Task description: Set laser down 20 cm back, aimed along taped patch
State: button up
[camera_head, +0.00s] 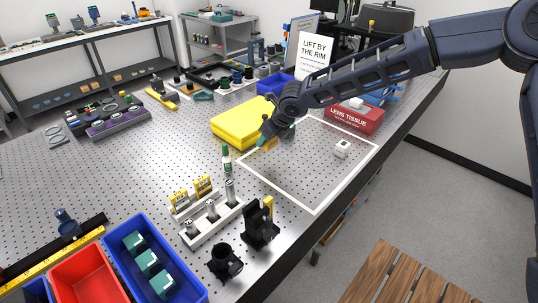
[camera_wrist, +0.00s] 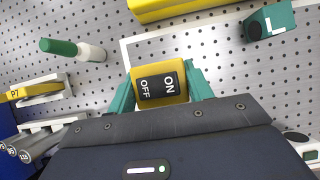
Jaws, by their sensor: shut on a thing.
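My gripper (camera_head: 268,134) reaches over the left part of the taped patch, a white-outlined rectangle (camera_head: 347,130) on the perforated table. In the wrist view, the teal fingers of my gripper (camera_wrist: 160,88) are shut on the sides of a yellow block with a black ON/OFF switch face (camera_wrist: 161,84), seemingly the laser. Only a bit of the yellow block (camera_head: 270,144) shows in the head view, below the fingers; its beam end and any gap to the table cannot be told. A white tape edge (camera_wrist: 124,52) runs close beside it in the wrist view.
A yellow case (camera_head: 237,123) lies just behind my gripper. A small white device (camera_head: 342,149) sits at the patch's right; the patch's middle is clear.

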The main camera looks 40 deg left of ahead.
jog(key=shift+f, duration=3.85)
jog(key=o, duration=1.4)
jog(key=shift+f, duration=0.15)
jog(key=shift+o, duration=0.2)
jog(key=v, duration=1.2)
jog(key=shift+w, duration=0.1)
